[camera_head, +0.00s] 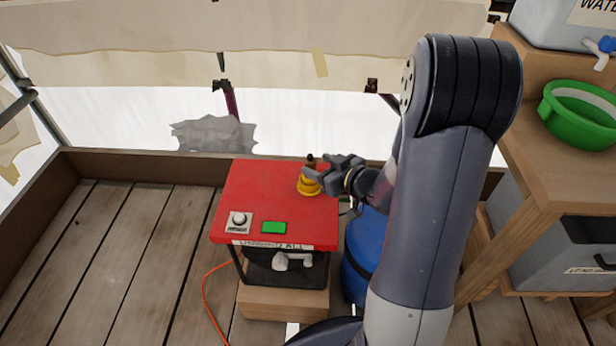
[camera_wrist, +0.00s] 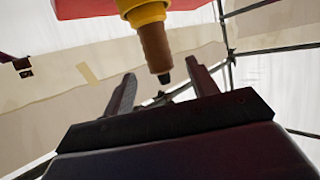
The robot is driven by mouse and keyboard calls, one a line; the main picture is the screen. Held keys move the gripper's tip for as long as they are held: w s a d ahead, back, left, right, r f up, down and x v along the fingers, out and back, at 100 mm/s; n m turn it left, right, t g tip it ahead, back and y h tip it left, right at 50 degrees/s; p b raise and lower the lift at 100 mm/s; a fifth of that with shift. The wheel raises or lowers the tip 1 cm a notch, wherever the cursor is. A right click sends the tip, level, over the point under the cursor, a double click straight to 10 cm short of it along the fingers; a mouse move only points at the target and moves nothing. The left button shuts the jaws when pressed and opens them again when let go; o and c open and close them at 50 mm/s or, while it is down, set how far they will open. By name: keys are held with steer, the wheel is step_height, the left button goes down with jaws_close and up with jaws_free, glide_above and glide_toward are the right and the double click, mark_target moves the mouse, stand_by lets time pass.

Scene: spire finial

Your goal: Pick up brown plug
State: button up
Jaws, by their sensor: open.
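The brown plug (camera_head: 311,161) stands upright in a yellow holder (camera_head: 308,187) on the red table top. In the wrist view the brown plug (camera_wrist: 155,46) has a dark tip and juts from the yellow holder (camera_wrist: 143,10), above and between my fingers. My gripper (camera_head: 328,172) is at the holder's right side, close to the plug. It also shows in the wrist view (camera_wrist: 160,85), with its two fingers apart and nothing between them gripped. Whether a finger touches the plug cannot be told.
The red table (camera_head: 265,200) also bears a green block (camera_head: 274,227) and a white plate with a knob (camera_head: 239,221). A blue barrel (camera_head: 366,262) stands beside it. A wooden shelf with a green bowl (camera_head: 580,115) is at right. The plank floor at left is clear.

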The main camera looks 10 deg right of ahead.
mark_target(306, 161)
steer(key=x, duration=0.2)
steer(key=b+x, duration=0.1)
steer(key=x, duration=0.2)
steer(key=shift+s+f, duration=0.15)
steer(key=shift+f, duration=0.1)
steer(key=shift+w+a+f+b, duration=0.1)
steer(key=shift+w+a+b, duration=0.15)
steer(key=shift+w, duration=0.2)
steer(key=shift+c, duration=0.5)
steer(key=c, duration=1)
